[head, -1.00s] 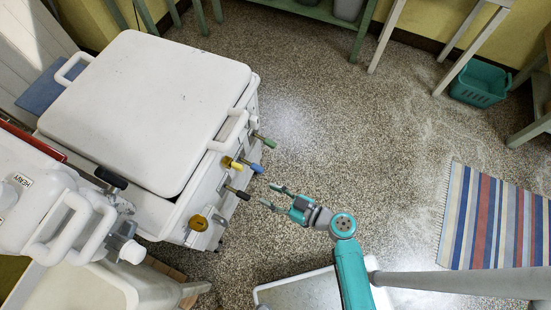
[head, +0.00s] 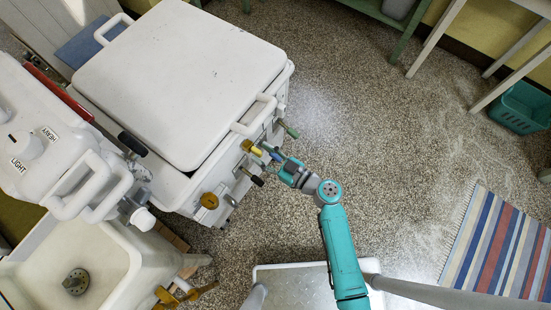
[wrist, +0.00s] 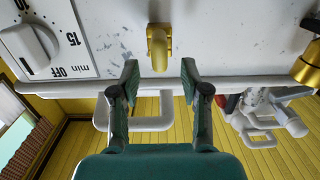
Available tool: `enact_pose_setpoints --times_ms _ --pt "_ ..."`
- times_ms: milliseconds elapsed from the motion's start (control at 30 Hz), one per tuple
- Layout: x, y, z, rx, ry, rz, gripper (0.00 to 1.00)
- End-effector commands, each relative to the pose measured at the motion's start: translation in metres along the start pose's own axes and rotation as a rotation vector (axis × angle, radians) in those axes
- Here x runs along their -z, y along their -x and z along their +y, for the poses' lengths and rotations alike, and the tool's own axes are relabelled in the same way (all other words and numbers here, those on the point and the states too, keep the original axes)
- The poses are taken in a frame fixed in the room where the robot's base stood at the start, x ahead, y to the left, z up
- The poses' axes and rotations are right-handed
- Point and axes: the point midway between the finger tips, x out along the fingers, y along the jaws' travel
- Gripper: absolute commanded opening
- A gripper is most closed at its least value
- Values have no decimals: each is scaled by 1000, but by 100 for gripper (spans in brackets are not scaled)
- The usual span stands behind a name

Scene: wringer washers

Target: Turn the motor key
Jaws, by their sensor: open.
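A brass key-like handle (wrist: 158,47) sticks out of the white front panel (wrist: 215,40) in the wrist view, with no label visible on it. I take it for the motor key. My gripper (wrist: 160,78) is open, its two fingers on either side of the handle's line and slightly short of it, with nothing held.
A timer dial (wrist: 30,45) is left of the handle in the wrist view; a gold fitting (wrist: 308,65) is at right. A green handle (head: 291,131), a dark handle (head: 255,180) and a gold knob (head: 209,200) also project from the washer. Open floor (head: 400,150) lies right.

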Motion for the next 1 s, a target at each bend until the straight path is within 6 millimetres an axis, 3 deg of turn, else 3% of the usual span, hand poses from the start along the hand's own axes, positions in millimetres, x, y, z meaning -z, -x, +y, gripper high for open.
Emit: enact_pose_setpoints --times_ms 200,567,733,1000 --pt "0 -19 0 0 0 0 46" --pt "0 -22 0 -1 0 0 46" --pt "0 -22 0 -1 0 -1 3" --pt "0 -22 0 -3 37 -1 0"
